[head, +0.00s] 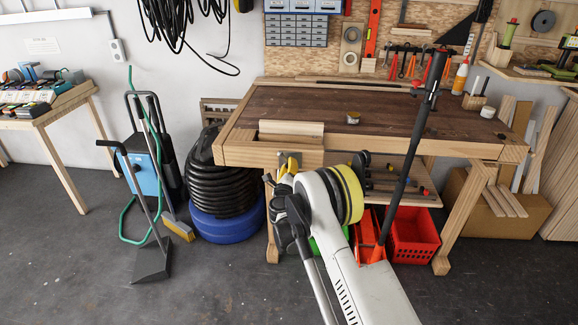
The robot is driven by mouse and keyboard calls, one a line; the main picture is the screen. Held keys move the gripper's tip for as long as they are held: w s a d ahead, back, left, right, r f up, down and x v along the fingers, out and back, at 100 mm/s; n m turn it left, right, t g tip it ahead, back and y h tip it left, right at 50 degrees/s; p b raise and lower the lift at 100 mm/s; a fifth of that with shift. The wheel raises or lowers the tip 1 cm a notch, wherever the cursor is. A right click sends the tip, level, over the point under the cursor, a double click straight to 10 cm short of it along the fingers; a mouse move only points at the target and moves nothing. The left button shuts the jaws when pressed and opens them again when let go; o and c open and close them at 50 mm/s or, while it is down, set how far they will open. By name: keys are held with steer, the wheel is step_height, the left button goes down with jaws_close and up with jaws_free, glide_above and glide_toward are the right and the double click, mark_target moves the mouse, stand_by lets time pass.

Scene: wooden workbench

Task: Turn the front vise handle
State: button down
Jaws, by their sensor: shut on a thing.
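The front vise (291,129) is at the left front of the wooden workbench (325,106), with a pale wooden jaw along the bench edge. My gripper (285,167) is at the bench's front face, just below the vise jaw. The fingertips and the handle's angle cannot be made out.
A tall black and red clamp-like tool (408,150) stands right of my arm. A blue drum with black hose (226,200) stands left. A small tin (352,118) sits on the mostly clear top.

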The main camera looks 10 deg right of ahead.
steer(key=shift+d, duration=0.15)
steer(key=c, duration=1.2)
jaws_free()
steer(key=shift+c, duration=0.2)
steer(key=v, duration=1.2)
steer(key=shift+r, duration=0.1)
